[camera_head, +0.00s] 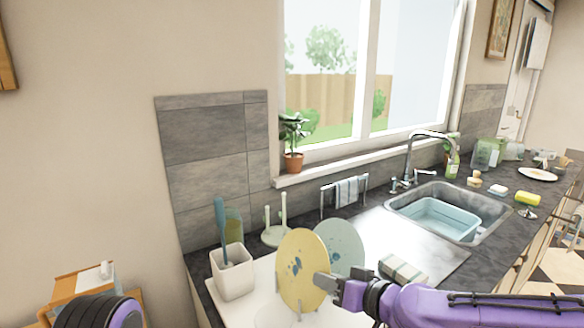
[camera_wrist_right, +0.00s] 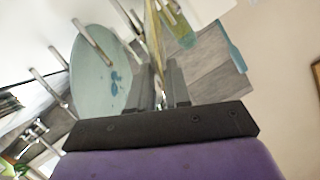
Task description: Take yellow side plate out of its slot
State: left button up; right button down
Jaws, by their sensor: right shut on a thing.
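The yellow side plate (camera_head: 300,268) stands upright in the head view, with small blue marks on its face. My right gripper (camera_head: 326,284) is shut on its right edge. In the right wrist view the plate (camera_wrist_right: 153,38) shows nearly edge-on between the two fingers (camera_wrist_right: 160,90). A pale blue plate (camera_head: 342,246) stands upright just behind it, and also shows in the wrist view (camera_wrist_right: 95,72), left of the fingers, among several rack pegs (camera_wrist_right: 95,42). Whether the yellow plate's lower edge is still in its slot I cannot tell. My left gripper is out of view.
A white holder (camera_head: 233,277) with a blue-handled brush stands left of the plates. A white stand with two posts (camera_head: 276,235) is behind. A striped cloth or sponge (camera_head: 403,270) lies to the right, before the sink (camera_head: 470,200). A potted plant (camera_head: 293,160) sits on the sill.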

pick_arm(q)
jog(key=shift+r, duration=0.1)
pick_arm(e)
jog(key=shift+s+a+r, duration=0.1)
jog(key=shift+a+r, duration=0.05)
jog(key=shift+r, duration=0.05)
jog(key=shift+r+p, duration=0.75)
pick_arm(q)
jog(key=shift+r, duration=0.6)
pick_arm(e)
jog(key=shift+f, duration=0.1)
